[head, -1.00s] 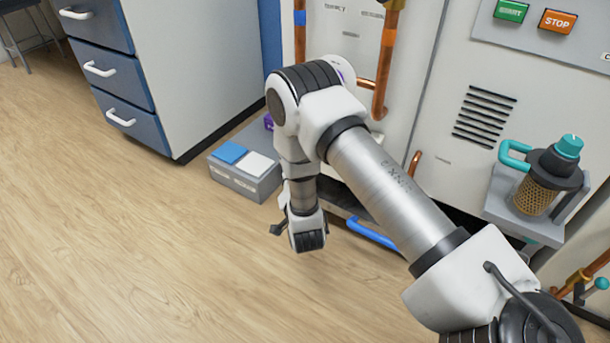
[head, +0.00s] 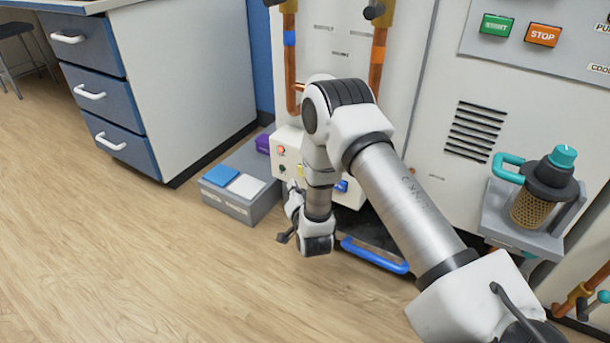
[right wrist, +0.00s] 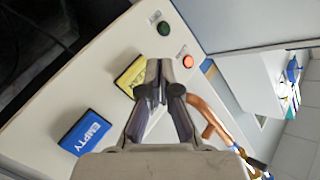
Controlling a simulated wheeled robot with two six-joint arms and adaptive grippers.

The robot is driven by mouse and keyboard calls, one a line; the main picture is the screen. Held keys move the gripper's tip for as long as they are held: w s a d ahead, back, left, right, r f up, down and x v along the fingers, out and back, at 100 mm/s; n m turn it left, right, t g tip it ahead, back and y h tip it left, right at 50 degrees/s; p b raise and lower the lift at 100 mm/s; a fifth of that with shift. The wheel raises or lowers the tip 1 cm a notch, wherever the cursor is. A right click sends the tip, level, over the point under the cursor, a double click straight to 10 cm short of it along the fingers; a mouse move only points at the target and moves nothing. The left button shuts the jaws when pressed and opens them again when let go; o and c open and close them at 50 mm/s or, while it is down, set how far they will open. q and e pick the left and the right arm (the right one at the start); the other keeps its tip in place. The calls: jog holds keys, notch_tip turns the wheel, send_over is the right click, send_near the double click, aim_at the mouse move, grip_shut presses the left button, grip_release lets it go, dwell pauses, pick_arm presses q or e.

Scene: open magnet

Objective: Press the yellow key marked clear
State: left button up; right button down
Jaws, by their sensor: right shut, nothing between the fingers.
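The yellow key (right wrist: 130,77) sits on a pale panel in the right wrist view, its lettering too unclear to read. A small part of the yellow key (head: 300,170) shows beside my arm in the head view. My right gripper (right wrist: 168,76) is shut and empty. Its fingertips overlap the right edge of the yellow key in the right wrist view; I cannot tell whether they touch it. In the head view the right gripper (head: 292,187) is low in front of the panel, partly hidden by my wrist. My left gripper is not in view.
A grey box (head: 231,205) stands beside the panel. A blue handle (head: 375,257) lies low right. The floor left is clear.

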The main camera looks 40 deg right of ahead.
aim_at(298, 172)
jog(key=shift+w+d, duration=0.3)
jog(key=shift+d, duration=0.35)
jog(key=shift+w+d, duration=0.25)
jog(key=shift+d, duration=0.4)
dwell(0.4)
jog(key=shift+w+d+p, duration=0.15)
jog(key=shift+d+p, duration=0.2)
jog(key=shift+d, duration=0.05)
jog(key=shift+w+d, duration=0.15)
jog(key=shift+d, duration=0.2)
dwell(0.6)
jog(key=shift+s+a, duration=0.35)
jog(key=shift+a, duration=0.4)
jog(key=shift+a, duration=0.1)
jog(key=a, duration=0.1)
jog(key=s+a, duration=0.1)
jog(key=a, duration=0.1)
jog(key=s+a+p, duration=0.1)
jog(key=shift+a, duration=0.2)
